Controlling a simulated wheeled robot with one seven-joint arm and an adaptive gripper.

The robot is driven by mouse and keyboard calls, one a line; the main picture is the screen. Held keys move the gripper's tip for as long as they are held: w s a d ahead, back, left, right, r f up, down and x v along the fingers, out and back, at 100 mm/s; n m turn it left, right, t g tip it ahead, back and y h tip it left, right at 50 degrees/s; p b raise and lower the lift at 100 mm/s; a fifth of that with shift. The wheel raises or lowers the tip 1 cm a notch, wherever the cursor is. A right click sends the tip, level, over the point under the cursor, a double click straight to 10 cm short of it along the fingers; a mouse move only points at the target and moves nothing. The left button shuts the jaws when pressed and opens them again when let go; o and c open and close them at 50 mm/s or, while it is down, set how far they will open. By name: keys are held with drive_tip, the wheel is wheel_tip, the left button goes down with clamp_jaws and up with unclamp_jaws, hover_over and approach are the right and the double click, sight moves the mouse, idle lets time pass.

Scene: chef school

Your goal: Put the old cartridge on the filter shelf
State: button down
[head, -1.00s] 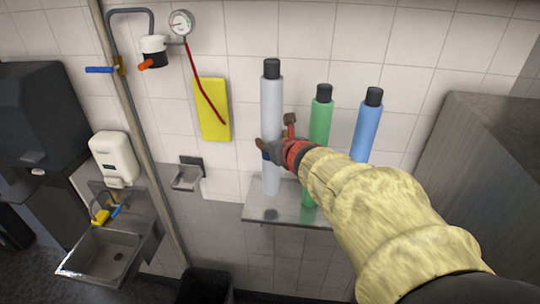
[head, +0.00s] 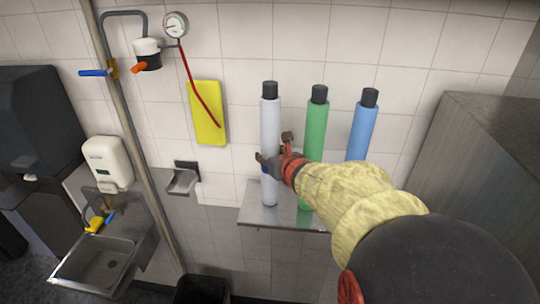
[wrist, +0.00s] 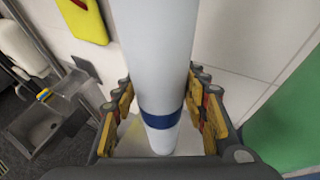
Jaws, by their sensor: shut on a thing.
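The old cartridge (head: 270,120) is a tall white-grey cylinder with a black cap and a dark blue band low down. It is upright at the left end of the steel filter shelf (head: 285,219), in line with a green and a blue cartridge. My gripper (head: 268,163) is shut around its lower part, near the band. In the wrist view the white cartridge (wrist: 155,60) runs between both fingers of my gripper (wrist: 162,115). Its base appears at or just above the shelf surface; I cannot tell if it touches.
A green cartridge (head: 316,130) and a blue cartridge (head: 362,128) stand to the right, the green one close to my gripper. A small steel bracket (head: 183,180), yellow sheet (head: 208,112) and sink (head: 105,265) are to the left. A steel cabinet (head: 480,170) stands at the right.

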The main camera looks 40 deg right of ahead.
drive_tip(key=c, duration=1)
unclamp_jaws()
drive_tip(key=shift+f, duration=0.15)
